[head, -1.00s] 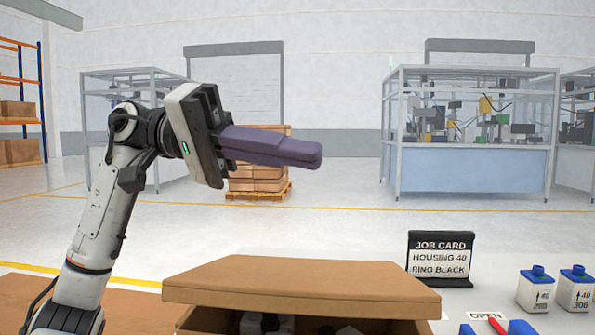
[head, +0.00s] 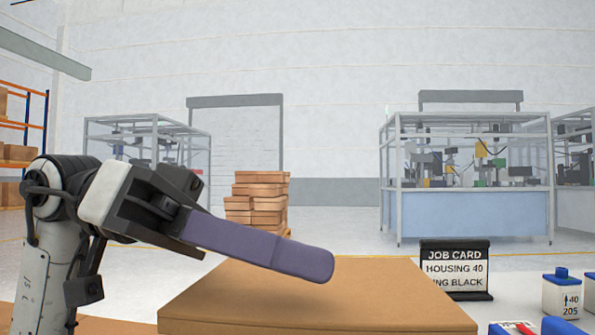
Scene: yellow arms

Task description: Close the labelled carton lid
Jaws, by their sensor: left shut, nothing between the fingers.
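The brown carton lid (head: 330,305) lies across the lower middle of the head view, its top nearly flat. Whether it is fully down on the carton cannot be told, as the carton's body is out of frame below. My left gripper (head: 315,266) is shut and empty. Its purple fingers point right and slightly down, over the lid's far part; I cannot tell if they touch it. My right gripper is not in view.
A black job card stand (head: 455,268) stands right of the lid, reading "HOUSING 40" with the line below partly hidden. A white bottle with a blue cap (head: 562,297) stands farther right. Stacked boxes (head: 257,203) and caged machines (head: 467,180) are far behind.

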